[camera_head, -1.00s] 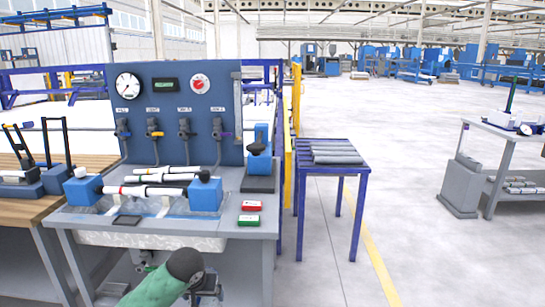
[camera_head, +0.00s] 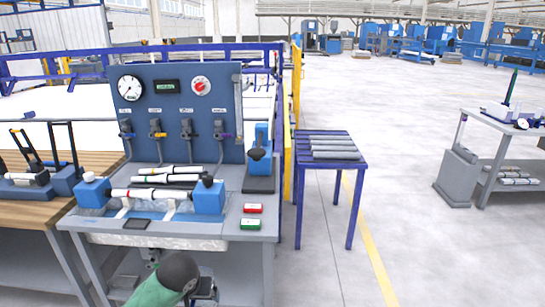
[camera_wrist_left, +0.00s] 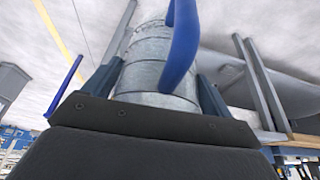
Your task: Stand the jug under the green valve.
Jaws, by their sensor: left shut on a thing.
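The jug (camera_wrist_left: 155,65) is a ribbed grey metal vessel with a blue handle. In the left wrist view it stands between the fingers of my left gripper (camera_wrist_left: 155,88), which is shut on it. In the head view my green left arm shows at the bottom, in front of the bench; I cannot make out the jug there. A small fitting with a green part (camera_head: 152,264) shows below the bench basin, partly hidden by my arm. The panel valves above show blue, yellow, dark and purple handles. My right gripper is not in view.
The grey bench (camera_head: 255,228) carries blue clamps, pipes, and a red and a green box. A wooden-topped bench (camera_head: 30,212) adjoins it on the left. A blue table (camera_head: 330,134) with grey pipes stands to the right, with open floor beyond.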

